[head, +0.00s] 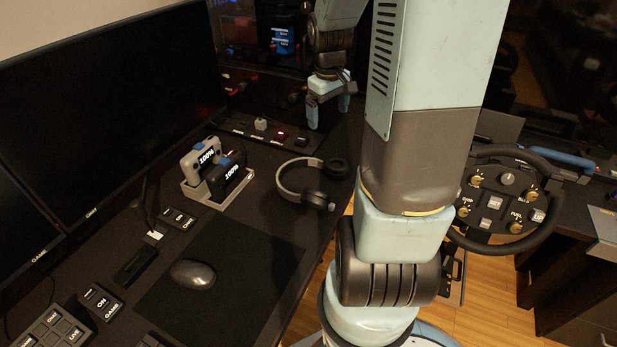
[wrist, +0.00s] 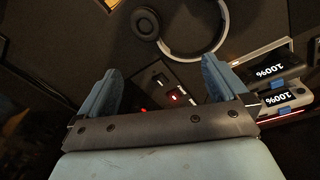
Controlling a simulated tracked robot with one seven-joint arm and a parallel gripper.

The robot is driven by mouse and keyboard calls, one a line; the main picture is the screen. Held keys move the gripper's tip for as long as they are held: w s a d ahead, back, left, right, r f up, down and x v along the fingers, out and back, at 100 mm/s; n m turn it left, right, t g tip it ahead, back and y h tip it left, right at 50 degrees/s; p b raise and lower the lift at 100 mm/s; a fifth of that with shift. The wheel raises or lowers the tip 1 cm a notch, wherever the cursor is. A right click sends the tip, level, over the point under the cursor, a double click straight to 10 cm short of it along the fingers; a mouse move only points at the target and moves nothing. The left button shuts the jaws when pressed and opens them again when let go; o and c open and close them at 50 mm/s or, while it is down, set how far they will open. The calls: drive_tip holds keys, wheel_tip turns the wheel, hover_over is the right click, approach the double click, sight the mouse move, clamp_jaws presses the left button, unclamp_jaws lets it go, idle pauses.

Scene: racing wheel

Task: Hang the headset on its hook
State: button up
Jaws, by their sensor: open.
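The headset (head: 294,189) lies on the dark desk near its right edge, with a grey band and black ear cups. In the wrist view its light band (wrist: 222,42) shows at the top, with one ear cup (wrist: 146,23) to the left. My gripper (head: 329,112) hangs above the far part of the desk, beyond the headset and apart from it. In the wrist view my gripper (wrist: 160,82) has its blue fingers spread wide with nothing between them. I cannot make out a hook in either view.
A charging dock (head: 211,193) with two battery-like units showing 100% stands left of the headset. A switch panel (head: 270,133) lies behind it. A monitor (head: 110,100) stands at the left, a mouse (head: 193,274) lies in front, and a racing wheel (head: 503,201) is at the right.

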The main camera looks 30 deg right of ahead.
drive_tip(key=g+y, duration=0.1)
approach(338, 166)
drive_tip(key=shift+n, duration=0.3)
wheel_tip(338, 166, down, 10)
drive_tip(key=shift+a+f, duration=0.1)
idle(0.4)
drive_tip(key=c, duration=1.2)
